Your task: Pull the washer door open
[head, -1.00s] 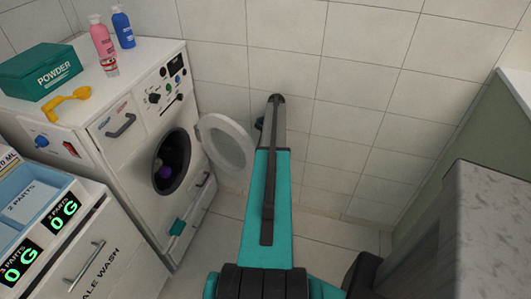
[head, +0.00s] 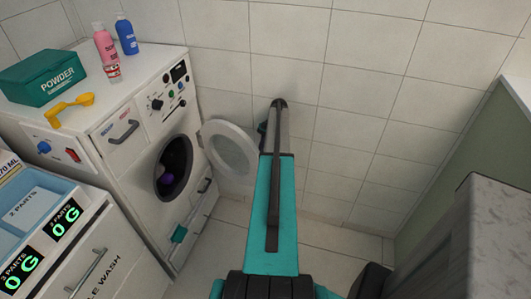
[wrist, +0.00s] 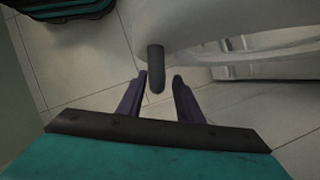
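The washer (head: 112,155) stands at the left with its round drum opening (head: 173,168) uncovered. The washer door (head: 232,150) is a white ring standing swung out to the right of the opening. In the wrist view the pale underside of the door (wrist: 215,20) fills the top, and a dark peg-like handle (wrist: 156,68) hangs from it. My gripper (wrist: 159,78) has its two dark fingers apart, with the handle's end between their tips and gaps visible beside it. In the head view my arm hides most of my gripper.
A tiled wall is close behind the door. A grey counter (head: 480,235) is at the right. Floor between is clear.

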